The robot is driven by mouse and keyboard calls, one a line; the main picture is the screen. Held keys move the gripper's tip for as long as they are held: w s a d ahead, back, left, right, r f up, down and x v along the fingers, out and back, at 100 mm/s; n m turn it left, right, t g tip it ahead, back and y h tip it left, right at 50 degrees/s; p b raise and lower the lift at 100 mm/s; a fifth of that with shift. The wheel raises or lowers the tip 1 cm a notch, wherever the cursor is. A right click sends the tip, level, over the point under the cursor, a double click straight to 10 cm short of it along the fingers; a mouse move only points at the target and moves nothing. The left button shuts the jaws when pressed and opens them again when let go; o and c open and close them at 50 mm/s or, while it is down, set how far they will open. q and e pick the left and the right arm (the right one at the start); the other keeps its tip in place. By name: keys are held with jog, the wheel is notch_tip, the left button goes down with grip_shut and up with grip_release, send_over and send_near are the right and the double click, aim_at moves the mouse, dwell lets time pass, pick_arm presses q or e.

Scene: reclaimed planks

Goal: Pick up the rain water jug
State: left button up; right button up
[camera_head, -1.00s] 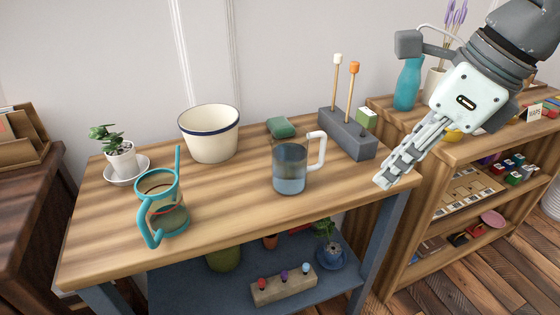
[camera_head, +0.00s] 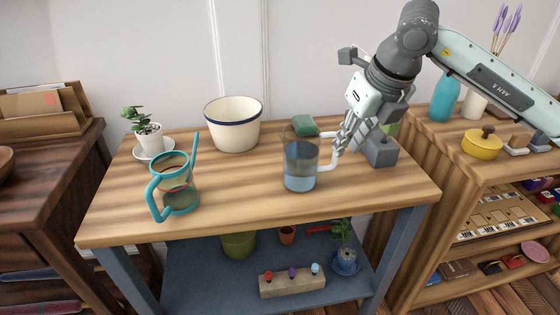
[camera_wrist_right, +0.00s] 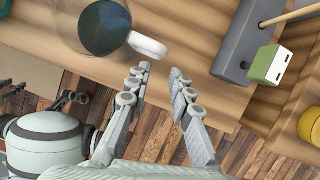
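A clear jug with bluish water and a white handle (camera_head: 301,176) stands upright on the plank table. In the right wrist view the jug (camera_wrist_right: 100,30) is at the upper left, its handle (camera_wrist_right: 148,46) pointing toward my fingers. A second jug (camera_head: 177,200), with teal rim and handle and murky liquid, stands at the table's left. My right gripper (camera_head: 340,148) is at the handle side of the clear jug. In its wrist view the gripper (camera_wrist_right: 161,71) is open and empty, the handle just beyond the left fingertip. Contact cannot be told. My left gripper is not in view.
A grey block (camera_head: 380,152) with sticks stands right of my right gripper, partly hidden by it. The table's front middle is clear.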

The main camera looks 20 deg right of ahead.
aim_at(335, 162)
jog(key=x, duration=0.5)
jog(key=shift+w+a+p, duration=0.15)
jog(key=shift+w+p, duration=0.15)
jog(key=x, duration=0.2)
jog(key=shift+w+f, duration=0.2)
jog(key=shift+f, duration=0.15)
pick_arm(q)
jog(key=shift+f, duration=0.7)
pick_arm(e)
jog(key=shift+c, duration=0.3)
jog(key=shift+c, duration=1.2)
grip_shut()
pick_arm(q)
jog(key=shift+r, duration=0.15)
